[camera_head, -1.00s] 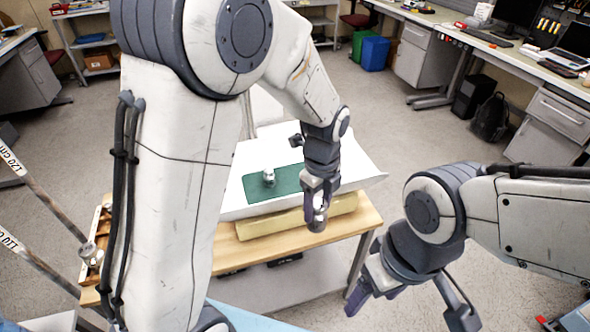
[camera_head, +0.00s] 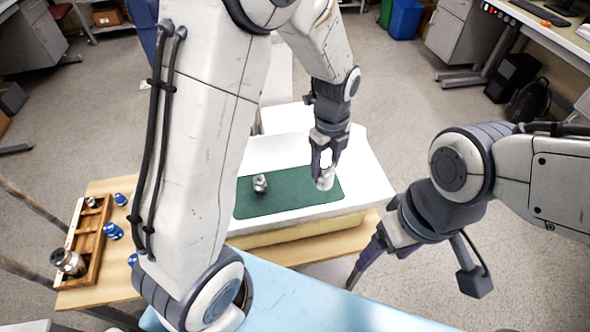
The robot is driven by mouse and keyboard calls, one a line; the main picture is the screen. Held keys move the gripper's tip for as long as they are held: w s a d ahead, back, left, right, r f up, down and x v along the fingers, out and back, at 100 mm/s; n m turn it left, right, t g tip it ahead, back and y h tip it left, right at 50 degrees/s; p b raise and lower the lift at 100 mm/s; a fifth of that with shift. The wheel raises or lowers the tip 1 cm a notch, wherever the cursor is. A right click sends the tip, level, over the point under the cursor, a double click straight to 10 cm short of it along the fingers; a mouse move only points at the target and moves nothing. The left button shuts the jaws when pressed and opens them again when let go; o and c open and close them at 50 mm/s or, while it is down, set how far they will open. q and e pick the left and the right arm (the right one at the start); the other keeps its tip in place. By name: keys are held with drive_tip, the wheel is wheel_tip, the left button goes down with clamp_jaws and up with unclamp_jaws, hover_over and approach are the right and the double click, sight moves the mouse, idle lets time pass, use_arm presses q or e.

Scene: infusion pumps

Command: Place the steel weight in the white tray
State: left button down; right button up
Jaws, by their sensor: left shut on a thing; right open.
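My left gripper (camera_head: 323,172) is shut on a small steel weight (camera_head: 326,182). It holds the weight over the right part of the green mat in the white tray (camera_head: 357,160); I cannot tell whether the weight touches the mat. Another steel weight (camera_head: 260,184) stands on the left part of the green mat (camera_head: 285,202). My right gripper (camera_head: 366,263) is open and empty, low at the right of the table, apart from the tray.
The tray rests on a yellowish block (camera_head: 290,230) on a wooden table. A wooden rack (camera_head: 93,240) with a larger steel weight (camera_head: 68,262) is at the left, beside several blue-capped items (camera_head: 113,231). My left arm hides part of the table.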

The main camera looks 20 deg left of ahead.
use_arm(q)
drive_tip(key=w+a+f+p, duration=0.1)
drive_tip(key=a+f, duration=0.4)
drive_tip(key=w+a+f+p, duration=0.1)
drive_tip(key=a+f, duration=0.2)
drive_tip(key=shift+w+f+p, duration=0.25)
drive_tip(key=shift+w+p, duration=0.05)
drive_tip(key=shift+p, duration=0.05)
drive_tip(key=shift+f, duration=0.3)
drive_tip(key=shift+f, duration=0.1)
drive_tip(key=shift+c, duration=0.9)
unclamp_jaws()
